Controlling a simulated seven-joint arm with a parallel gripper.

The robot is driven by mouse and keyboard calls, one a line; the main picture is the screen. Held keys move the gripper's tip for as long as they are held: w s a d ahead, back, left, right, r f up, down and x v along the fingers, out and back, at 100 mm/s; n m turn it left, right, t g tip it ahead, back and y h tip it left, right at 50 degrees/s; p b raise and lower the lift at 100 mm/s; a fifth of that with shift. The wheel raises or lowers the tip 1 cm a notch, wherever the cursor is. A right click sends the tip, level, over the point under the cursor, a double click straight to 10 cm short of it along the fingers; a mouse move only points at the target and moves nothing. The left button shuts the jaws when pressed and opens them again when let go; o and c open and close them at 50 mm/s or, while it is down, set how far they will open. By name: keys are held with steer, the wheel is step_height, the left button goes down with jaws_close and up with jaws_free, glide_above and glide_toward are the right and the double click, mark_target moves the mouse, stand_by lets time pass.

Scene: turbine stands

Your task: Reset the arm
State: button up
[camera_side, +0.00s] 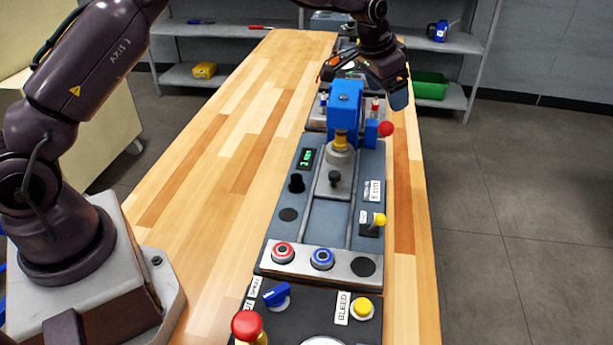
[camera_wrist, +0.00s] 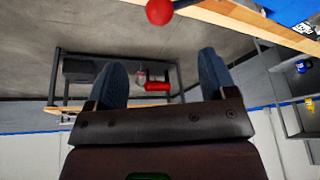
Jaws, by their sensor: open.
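My gripper (camera_wrist: 160,85) is open and empty in the wrist view, its two blue fingertips spread apart with nothing between them. In the side view my gripper (camera_side: 398,92) hangs at the far part of the bench, just behind and to the right of a blue block-shaped press head (camera_side: 345,100). A red ball knob (camera_side: 386,129) sticks out on the right of that press, below my gripper. The knob also shows at the top of the wrist view (camera_wrist: 159,11). I cannot tell how far my gripper is from the press.
The wooden bench (camera_side: 215,150) carries a line of control panels with red, blue and yellow buttons. A red mushroom knob (camera_side: 246,325) stands at the near end. Shelves (camera_side: 455,42) at the back hold a green bin (camera_side: 431,86). The bench's left side is clear.

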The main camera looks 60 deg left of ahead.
steer(key=s+r+n, duration=0.1)
steer(key=s+r, duration=1.5)
steer(key=s, duration=0.3)
steer(key=s+f+n+t, duration=0.1)
steer(key=s+f+n, duration=0.1)
steer(key=s, duration=1.8)
steer(key=shift+f+y, duration=0.4)
steer(key=shift+f, duration=0.3)
steer(key=shift+s+a, duration=0.1)
